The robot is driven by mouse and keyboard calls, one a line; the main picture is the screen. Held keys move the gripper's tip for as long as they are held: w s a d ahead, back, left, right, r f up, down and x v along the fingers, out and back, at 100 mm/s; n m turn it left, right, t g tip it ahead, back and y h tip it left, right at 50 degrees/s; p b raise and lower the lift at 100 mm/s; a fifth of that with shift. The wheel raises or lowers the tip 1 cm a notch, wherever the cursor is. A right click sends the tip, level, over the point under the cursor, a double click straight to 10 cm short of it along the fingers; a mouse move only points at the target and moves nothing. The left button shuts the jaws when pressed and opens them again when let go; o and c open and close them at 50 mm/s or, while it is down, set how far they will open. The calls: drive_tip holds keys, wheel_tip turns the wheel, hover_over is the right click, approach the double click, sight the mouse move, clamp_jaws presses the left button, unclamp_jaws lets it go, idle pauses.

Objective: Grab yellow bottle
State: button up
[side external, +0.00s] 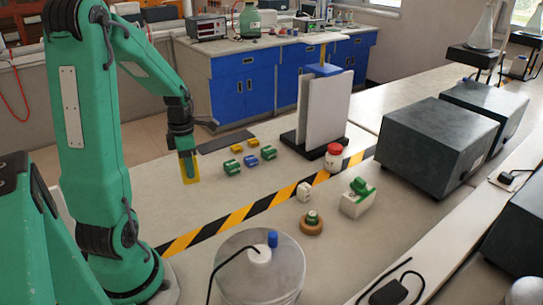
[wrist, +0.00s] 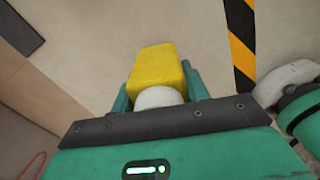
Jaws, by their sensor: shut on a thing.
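The yellow bottle (wrist: 155,66) is between the two green fingers of my gripper (wrist: 158,92) in the wrist view. Its body is boxy and yellow, and a white round part shows at the end nearest the palm. In the side external view my gripper (side external: 187,163) points down over the bench, left of the small coloured blocks. There the yellow bottle (side external: 192,178) shows as a narrow yellow strip beside the fingers. My gripper is shut on it. I cannot tell whether the bottle's lower end touches the bench.
Several small green, yellow and blue blocks (side external: 252,160) lie right of my gripper. Upright panels in a dark stand (side external: 322,120) and a red-capped white jar (side external: 333,157) are farther right. A yellow-black stripe (side external: 245,212) crosses the bench. A clear round container (side external: 262,280) stands in front.

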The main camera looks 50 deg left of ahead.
drive_tip(key=w+d+r, duration=0.2)
drive_tip(key=d+r, duration=0.2)
drive_tip(key=d, duration=0.2)
drive_tip(key=shift+w+d+r, duration=0.15)
drive_tip(key=shift+w+d, duration=0.15)
drive_tip(key=shift+d, duration=0.05)
idle(0.4)
